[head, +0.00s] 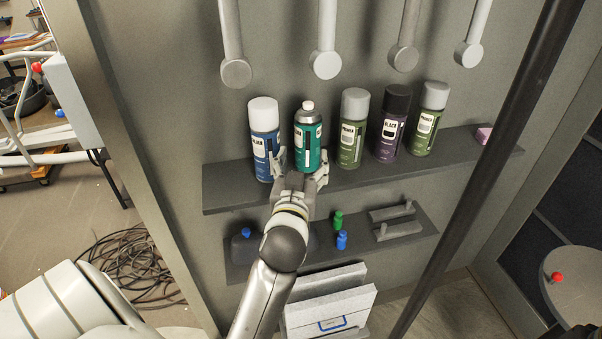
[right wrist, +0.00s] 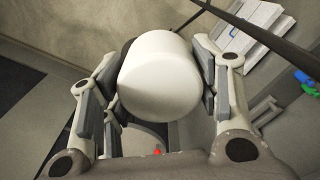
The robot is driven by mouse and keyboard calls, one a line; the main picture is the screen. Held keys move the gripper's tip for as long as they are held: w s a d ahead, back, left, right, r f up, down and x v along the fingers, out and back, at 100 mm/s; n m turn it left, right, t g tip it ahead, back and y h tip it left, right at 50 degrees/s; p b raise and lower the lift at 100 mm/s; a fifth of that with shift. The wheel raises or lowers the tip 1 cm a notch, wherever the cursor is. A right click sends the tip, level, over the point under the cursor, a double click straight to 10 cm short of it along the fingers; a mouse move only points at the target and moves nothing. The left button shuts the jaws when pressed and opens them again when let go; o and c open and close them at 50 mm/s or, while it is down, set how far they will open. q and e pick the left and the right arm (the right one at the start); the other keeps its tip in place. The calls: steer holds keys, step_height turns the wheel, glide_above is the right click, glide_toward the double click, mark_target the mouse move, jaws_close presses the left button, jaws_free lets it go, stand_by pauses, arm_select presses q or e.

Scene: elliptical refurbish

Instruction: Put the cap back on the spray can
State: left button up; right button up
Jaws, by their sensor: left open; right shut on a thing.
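The uncapped spray can (head: 308,133) is teal-green with a dark label and a bare nozzle on top. It stands upright on the upper shelf (head: 235,195), second from the left. My left gripper (head: 301,165) is open, with one finger on each side of the can's lower part; I cannot tell if they touch it. A white cap (right wrist: 160,75) fills the middle of the right wrist view. My right gripper (right wrist: 160,90) is shut on it, with finger pads on both sides. The right gripper and this cap do not show in the head view.
A blue can (head: 264,140) with a white cap stands close left. Rods project above. A dark pole (head: 490,150) crosses the right side. A lower shelf (head: 400,236) holds small bottles.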

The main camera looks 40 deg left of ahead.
arm_select(q)
steer(key=shift+v, duration=1.15)
